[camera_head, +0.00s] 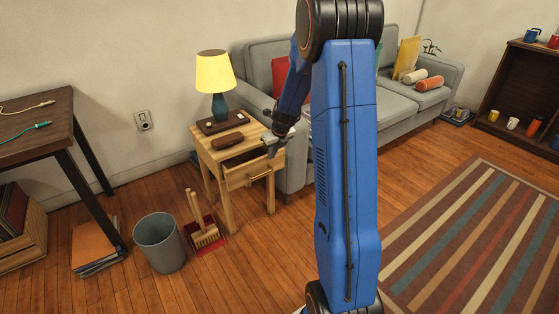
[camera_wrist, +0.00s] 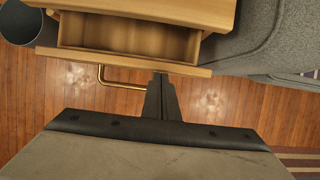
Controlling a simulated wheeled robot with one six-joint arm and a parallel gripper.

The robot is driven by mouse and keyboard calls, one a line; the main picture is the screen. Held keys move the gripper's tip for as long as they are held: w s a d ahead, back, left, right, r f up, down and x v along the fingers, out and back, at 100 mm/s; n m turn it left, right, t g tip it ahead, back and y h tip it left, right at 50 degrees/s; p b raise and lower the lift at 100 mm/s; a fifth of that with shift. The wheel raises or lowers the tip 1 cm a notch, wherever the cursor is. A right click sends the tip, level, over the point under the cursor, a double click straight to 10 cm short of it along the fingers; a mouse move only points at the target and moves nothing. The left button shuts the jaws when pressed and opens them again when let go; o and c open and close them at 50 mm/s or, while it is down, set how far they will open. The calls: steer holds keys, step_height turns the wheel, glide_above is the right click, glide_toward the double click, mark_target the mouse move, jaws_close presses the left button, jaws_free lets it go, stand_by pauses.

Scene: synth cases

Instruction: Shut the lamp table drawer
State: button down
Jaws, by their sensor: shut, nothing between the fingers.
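The lamp table (camera_head: 207,160) is a small light-wood table with a yellow-shaded lamp (camera_head: 216,80) on top. Its drawer (camera_head: 250,172) stands partly open at the front, with a brass bar handle. In the wrist view the open drawer (camera_wrist: 130,38) looks empty, and its handle (camera_wrist: 115,83) shows below the drawer front. My gripper (camera_head: 271,148) is shut and empty. In the wrist view my gripper (camera_wrist: 161,78) has its fingertips close to the drawer front, right of the handle. I cannot tell whether they touch it.
A grey sofa (camera_head: 385,97) stands right beside the lamp table. A dark desk (camera_head: 40,130) is further left. A striped rug (camera_head: 480,240) lies at right.

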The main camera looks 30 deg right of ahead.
steer(key=shift+w+a, duration=0.1)
steer(key=shift+w, duration=1.95)
steer(key=shift+s, duration=0.1)
